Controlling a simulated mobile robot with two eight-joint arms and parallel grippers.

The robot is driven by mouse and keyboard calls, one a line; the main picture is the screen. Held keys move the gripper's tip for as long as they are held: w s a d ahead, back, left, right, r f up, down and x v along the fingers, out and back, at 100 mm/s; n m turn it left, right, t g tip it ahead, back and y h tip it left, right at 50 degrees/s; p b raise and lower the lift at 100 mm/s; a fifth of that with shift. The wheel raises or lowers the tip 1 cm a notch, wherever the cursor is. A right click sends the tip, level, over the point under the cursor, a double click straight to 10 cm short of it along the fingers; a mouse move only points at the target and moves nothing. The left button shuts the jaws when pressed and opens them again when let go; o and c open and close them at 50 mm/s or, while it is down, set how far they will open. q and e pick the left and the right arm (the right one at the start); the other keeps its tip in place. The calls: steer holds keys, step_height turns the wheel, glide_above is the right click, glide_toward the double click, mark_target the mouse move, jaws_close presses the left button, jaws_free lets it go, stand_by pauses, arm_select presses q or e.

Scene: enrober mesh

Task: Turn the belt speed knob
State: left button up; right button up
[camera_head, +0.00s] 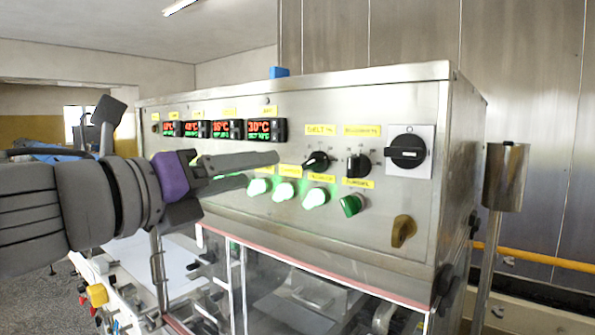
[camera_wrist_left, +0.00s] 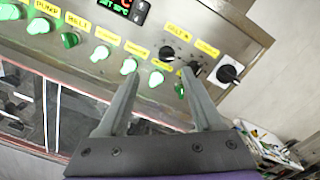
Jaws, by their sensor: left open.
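The steel control panel (camera_head: 260,215) carries a black knob (camera_head: 316,161) below a yellow label that seems to begin with "BELT". This knob also shows in the left wrist view (camera_wrist_left: 168,53), ahead of and between the fingertips. A second black knob (camera_head: 358,165) sits just to its right; it shows in the wrist view too (camera_wrist_left: 195,68), near the right fingertip. My left gripper (camera_head: 261,169) is open and empty, left of the belt knob, with its fingers pointing right along the panel. In the wrist view its fingers (camera_wrist_left: 160,74) spread apart. My right gripper is not in view.
Green lit buttons (camera_head: 284,191) and a green knob (camera_head: 352,205) sit below the black knobs. A large black rotary switch (camera_head: 407,150) is at the right. Red digital displays (camera_head: 266,129) line the left. A steel post (camera_head: 504,180) stands right of the machine.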

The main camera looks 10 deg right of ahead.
mark_target(307, 161)
arm_select(q)
steer(key=shift+m+g, duration=0.3)
steer(key=shift+m, duration=0.1)
steer(key=x, duration=0.3)
steer(key=p+x, duration=0.1)
steer(key=x, duration=0.6)
steer(key=shift+s+d+r, duration=0.2)
steer(key=shift+d+r, duration=0.05)
steer(key=shift+d, duration=0.35)
jaws_close()
